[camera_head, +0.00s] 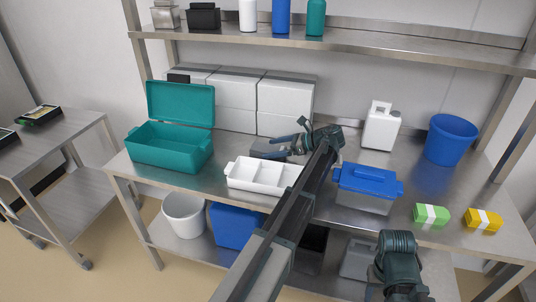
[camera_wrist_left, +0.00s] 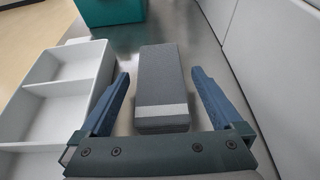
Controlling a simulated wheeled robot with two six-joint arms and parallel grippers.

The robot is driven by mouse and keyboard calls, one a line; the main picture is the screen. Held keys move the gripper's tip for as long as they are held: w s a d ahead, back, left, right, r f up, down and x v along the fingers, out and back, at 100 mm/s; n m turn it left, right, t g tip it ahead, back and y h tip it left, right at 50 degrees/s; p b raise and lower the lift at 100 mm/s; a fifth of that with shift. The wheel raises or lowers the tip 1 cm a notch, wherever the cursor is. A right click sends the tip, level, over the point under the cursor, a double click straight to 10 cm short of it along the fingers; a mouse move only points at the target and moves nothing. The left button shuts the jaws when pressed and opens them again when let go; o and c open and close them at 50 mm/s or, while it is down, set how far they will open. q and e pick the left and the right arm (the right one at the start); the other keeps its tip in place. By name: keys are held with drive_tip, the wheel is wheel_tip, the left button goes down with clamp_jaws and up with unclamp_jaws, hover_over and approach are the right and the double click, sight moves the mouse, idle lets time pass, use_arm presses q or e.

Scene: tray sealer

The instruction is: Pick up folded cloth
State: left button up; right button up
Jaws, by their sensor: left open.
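A grey folded cloth (camera_wrist_left: 160,72) with a pale band across its near end lies on the steel table. In the head view the cloth (camera_head: 264,147) is partly hidden behind the left gripper, just beyond the white divided tray. My left gripper (camera_head: 282,147) is low over the table there. In the left wrist view my left gripper (camera_wrist_left: 160,85) is open, with one blue finger on each side of the cloth and gaps on both sides. My right gripper is not in view.
The white divided tray (camera_head: 238,178) stands close beside the grey cloth. White boxes (camera_head: 285,95) stand behind it. A teal open box (camera_head: 168,148) is to the left. A blue-lidded container (camera_head: 368,182), white jug (camera_head: 381,130) and blue bucket (camera_head: 451,139) are to the right.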

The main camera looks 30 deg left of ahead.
sight(268, 148)
use_arm(q)
drive_tip(key=shift+x, duration=1.1)
drive_tip(key=c, duration=1.3)
drive_tip(key=shift+r, duration=0.2)
drive_tip(key=shift+c, duration=0.2)
wheel_tip(268, 148, up, 10)
drive_tip(key=p, duration=0.9)
drive_tip(key=shift+f+p, duration=0.1)
drive_tip(key=shift+p, duration=0.3)
